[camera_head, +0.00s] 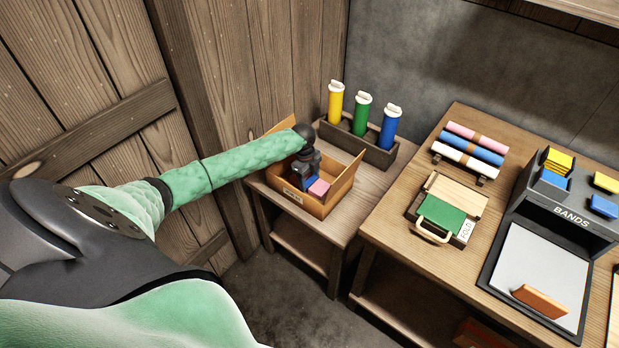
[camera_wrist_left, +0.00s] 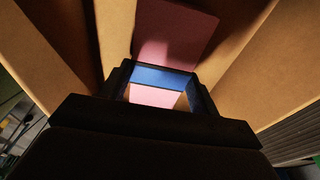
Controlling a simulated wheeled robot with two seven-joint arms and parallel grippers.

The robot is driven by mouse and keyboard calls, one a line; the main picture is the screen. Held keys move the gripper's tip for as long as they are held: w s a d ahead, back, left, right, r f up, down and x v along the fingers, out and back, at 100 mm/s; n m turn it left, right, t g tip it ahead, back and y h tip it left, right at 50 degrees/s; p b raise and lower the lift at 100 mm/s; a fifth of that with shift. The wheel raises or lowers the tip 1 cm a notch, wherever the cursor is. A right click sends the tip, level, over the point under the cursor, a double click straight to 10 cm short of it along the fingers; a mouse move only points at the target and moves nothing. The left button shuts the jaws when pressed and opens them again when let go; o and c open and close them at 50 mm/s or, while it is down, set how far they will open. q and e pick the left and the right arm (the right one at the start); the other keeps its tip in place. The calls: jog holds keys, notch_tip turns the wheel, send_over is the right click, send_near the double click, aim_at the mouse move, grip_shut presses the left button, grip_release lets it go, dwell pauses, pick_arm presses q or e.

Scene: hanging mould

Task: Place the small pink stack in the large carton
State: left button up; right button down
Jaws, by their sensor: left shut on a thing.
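The large carton (camera_head: 338,194), brown and open at the top, stands on the low wooden table, with its flaps spread outward. My left gripper (camera_head: 307,172) reaches down into it and is shut on the small pink stack (camera_head: 319,188), which has a blue band around it. In the left wrist view the pink stack (camera_wrist_left: 177,32) extends beyond the fingers, and its blue band and more pink show between the fingers (camera_wrist_left: 160,85). Carton walls surround it there. Whether the stack touches the carton's floor I cannot tell. My right gripper is not in view.
A holder with yellow, green and blue tubes (camera_head: 361,113) stands behind the carton. On the right table (camera_head: 395,218) are rolls (camera_head: 470,147), a green-topped box (camera_head: 440,215) and a "BANDS" tray (camera_head: 570,220) with yellow and blue stacks. A wooden wall rises at the left.

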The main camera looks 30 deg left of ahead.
aim_at(306, 178)
pick_arm(q)
jog(key=shift+w+f, duration=0.1)
jog(key=shift+f, duration=0.15)
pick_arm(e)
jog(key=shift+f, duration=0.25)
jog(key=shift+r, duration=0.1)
pick_arm(q)
jog(key=o, duration=1.1)
jog(key=shift+f, duration=0.1)
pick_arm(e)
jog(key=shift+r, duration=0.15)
pick_arm(q)
jog(key=shift+a+r, duration=0.1)
jog(key=shift+r, duration=0.35)
notch_tip(306, 178, up, 11)
jog(key=a+b, duration=0.1)
jog(key=b, duration=0.1)
jog(key=shift+a+r, duration=0.15)
jog(key=shift+a, duration=0.1)
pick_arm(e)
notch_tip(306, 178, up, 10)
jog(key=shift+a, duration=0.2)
